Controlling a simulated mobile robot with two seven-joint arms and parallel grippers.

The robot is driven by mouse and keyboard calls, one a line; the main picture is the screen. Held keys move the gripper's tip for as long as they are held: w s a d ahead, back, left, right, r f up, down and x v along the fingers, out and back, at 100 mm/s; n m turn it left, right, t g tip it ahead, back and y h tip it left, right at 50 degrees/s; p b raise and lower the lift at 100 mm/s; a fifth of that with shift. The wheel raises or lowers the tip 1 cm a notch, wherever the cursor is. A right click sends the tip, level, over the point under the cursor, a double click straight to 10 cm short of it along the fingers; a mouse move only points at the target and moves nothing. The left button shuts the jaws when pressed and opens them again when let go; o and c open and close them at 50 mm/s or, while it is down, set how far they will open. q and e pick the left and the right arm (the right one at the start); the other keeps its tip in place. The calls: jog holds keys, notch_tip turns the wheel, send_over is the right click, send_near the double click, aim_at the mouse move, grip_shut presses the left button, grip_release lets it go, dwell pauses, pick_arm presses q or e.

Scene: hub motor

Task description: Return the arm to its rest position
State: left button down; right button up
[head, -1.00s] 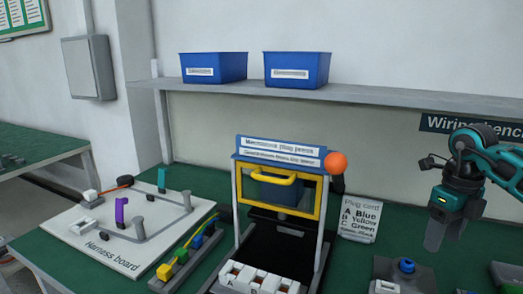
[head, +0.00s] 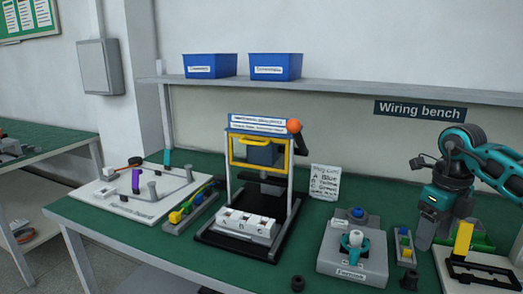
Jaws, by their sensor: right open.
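My right arm comes in from the right edge in the head view. My right gripper (head: 427,236) hangs with its fingers pointing down over the right part of the bench, empty and open. It is beside a small rack with coloured plugs (head: 404,243) and left of a yellow upright piece (head: 463,240). I cannot tell how high above the bench its fingertips are. My left gripper is not in view.
A grey fixture (head: 336,262), a plug press (head: 262,151) and a harness board (head: 117,205) stand on the green bench (head: 110,243). Two blue bins (head: 211,66) (head: 276,67) sit on the shelf (head: 330,88). Small black parts (head: 297,283) lie near the front edge.

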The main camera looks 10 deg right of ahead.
jog(key=a+f+n+y, duration=0.1)
jog(key=a+f+y, duration=0.3)
jog(key=a, duration=0.6)
jog(key=a+f+n+y, duration=0.1)
jog(key=a+f+y, duration=0.3)
jog(key=a, duration=0.6)
jog(key=s+a+r+m+t+y+p, duration=0.1)
jog(key=s+a+r+m+t+y, duration=0.15)
jog(key=a+m+y, duration=0.35)
jog(key=s+a+r+m+t+y, duration=0.1)
jog(key=a+m+t+y, duration=0.25)
jog(key=a, duration=0.35)
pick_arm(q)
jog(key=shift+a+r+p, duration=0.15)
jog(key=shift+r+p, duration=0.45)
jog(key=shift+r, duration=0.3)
pick_arm(e)
jog(key=s+d+f+m+t+h, duration=0.1)
jog(key=s+d+f+m+h, duration=0.2)
jog(key=f+m, duration=0.4)
jog(key=s+d+f+m+t+h, duration=0.2)
jog(key=s+f+m+h, duration=0.3)
jog(key=m, duration=0.7)
jog(key=s+d+f+m+t+h, duration=0.1)
jog(key=s+d+f+m+h, duration=0.4)
jog(key=f+m+h, duration=0.2)
notch_tip(320, 180, down, 3)
jog(key=m, duration=0.3)
jog(key=shift+r+t, duration=0.15)
jog(key=shift+t, duration=0.25)
